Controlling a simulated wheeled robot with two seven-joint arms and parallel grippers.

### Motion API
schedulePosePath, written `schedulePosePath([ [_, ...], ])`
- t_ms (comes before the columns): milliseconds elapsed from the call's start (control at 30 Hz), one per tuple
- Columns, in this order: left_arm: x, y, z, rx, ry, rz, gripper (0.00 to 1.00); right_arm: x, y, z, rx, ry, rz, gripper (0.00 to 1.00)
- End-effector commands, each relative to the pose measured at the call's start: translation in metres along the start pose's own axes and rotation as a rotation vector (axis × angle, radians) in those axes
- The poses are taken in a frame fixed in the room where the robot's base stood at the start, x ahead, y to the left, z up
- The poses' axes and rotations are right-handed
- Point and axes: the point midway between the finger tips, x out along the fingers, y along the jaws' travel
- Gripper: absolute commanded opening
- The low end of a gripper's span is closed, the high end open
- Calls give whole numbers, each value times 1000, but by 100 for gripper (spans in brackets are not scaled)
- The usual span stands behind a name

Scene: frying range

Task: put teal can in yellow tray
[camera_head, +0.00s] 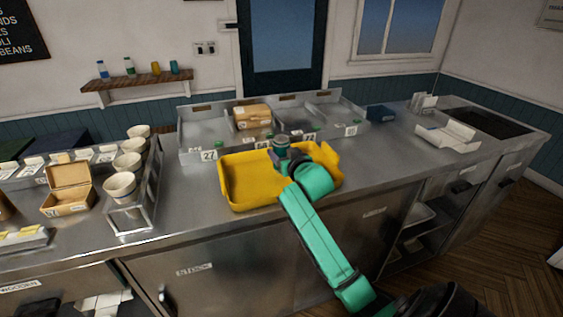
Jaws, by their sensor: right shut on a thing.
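The yellow tray (238,192) lies on the steel counter in the middle of the view. My right arm reaches in from the lower right, and its wrist covers the tray's right part. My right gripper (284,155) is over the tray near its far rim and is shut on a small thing. That thing, a small grey-topped can (281,141), seems to be the teal can; my gripper and wrist hide most of it. I cannot tell whether it touches the tray. My left gripper is not in view.
A steel rack with dividers (197,129) stands behind the tray and holds a cardboard box (252,117). A cup stand (134,217) with several paper cups is at left. An open white carton (448,136) lies at right. Bare counter lies on both sides of the tray.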

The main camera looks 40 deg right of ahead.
Motion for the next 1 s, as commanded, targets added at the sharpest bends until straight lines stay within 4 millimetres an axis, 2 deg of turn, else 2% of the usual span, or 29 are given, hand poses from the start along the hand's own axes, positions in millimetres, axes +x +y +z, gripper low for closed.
schedulePosePath([
  [67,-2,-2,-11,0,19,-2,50,3,0,17,1,-4,0,0],
  [167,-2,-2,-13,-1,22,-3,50,6,0,32,1,-2,0,0],
  [467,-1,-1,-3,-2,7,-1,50,7,0,36,0,1,0,0],
  [500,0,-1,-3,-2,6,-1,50,7,0,38,0,-2,0,69],
  [567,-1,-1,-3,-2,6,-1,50,7,0,37,0,-2,0,92],
  [600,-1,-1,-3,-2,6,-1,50,7,0,37,0,-2,0,95],
  [933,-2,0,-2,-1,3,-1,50,6,0,34,-1,-1,0,95],
  [1000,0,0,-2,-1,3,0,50,1,-1,36,-1,-2,-1,95],
])
